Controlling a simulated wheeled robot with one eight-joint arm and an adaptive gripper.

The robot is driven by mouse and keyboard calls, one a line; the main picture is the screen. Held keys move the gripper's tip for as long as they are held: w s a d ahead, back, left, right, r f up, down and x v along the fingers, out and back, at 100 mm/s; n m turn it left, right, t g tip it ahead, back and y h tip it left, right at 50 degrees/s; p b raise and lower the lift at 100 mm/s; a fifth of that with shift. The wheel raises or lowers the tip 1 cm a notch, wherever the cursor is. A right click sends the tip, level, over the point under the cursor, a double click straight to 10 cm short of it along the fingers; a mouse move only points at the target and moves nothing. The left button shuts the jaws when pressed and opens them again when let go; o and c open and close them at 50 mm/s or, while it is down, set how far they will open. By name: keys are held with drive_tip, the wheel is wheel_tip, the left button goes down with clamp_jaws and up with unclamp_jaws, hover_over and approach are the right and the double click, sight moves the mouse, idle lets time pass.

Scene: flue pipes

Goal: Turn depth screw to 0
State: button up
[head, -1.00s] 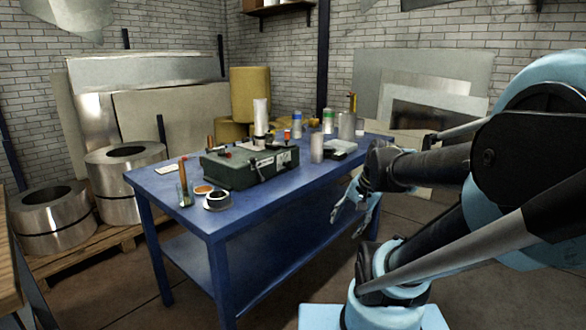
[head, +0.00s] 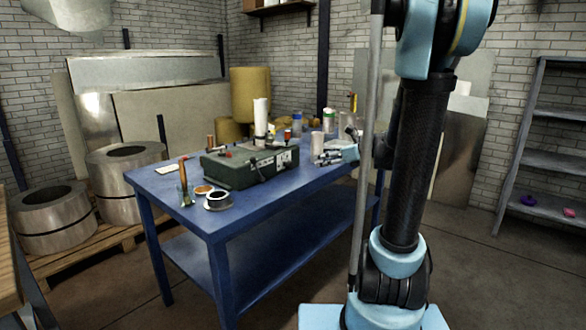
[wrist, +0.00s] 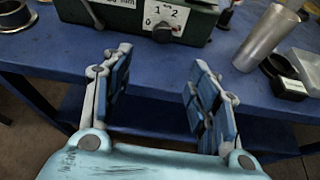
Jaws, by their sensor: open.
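The green machine (head: 248,168) sits on the blue table, and its front also shows at the top of the wrist view (wrist: 115,20). A white dial plate (wrist: 168,14) on it reads 0, 1 and 2. A dark round knob (wrist: 163,33), apparently the depth screw, sits just below the numbers; I cannot tell its setting. My gripper (wrist: 158,78) is open and empty, its two blue-padded fingers spread either side of the knob's line and apart from it.
A shelf (head: 545,205) stands at the right. Metal coils (head: 50,218) stand at the left. Floor before the table is clear.

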sight(292, 165)
drive_tip(key=x, duration=1.7)
drive_tip(key=shift+w+a+r, duration=0.15)
drive_tip(key=shift+w, duration=0.2)
drive_tip(key=c, duration=1.1)
